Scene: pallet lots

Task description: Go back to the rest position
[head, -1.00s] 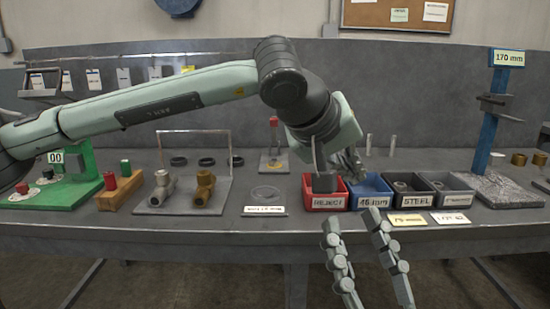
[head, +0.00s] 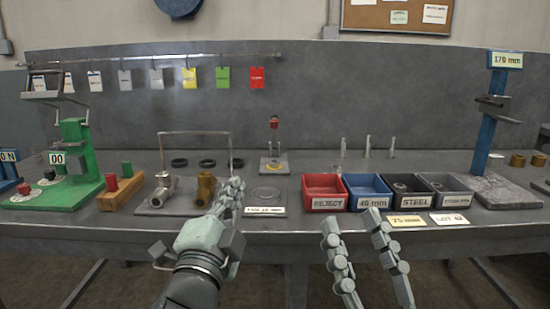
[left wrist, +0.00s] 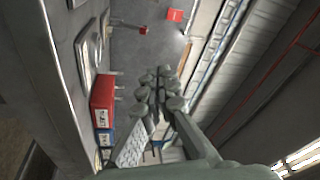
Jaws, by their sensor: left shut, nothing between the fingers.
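My left gripper (head: 232,190) is shut and empty. In the head view it stands in front of the bench's near edge, with its fingers pointing up and forward across the brass fitting's right side. In the left wrist view its fingers (left wrist: 160,75) are together with nothing between them. My right gripper (head: 353,220) is open and empty in front of the bench, below the red and blue bins. Its two fingers stand apart.
The grey bench (head: 90,228) holds a red bin (head: 325,204), a blue bin (head: 370,203), a green stand (head: 75,150), a steel fitting (head: 163,190) and a brass fitting (head: 205,188). A blue post (head: 490,130) stands at the right. The floor in front is clear.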

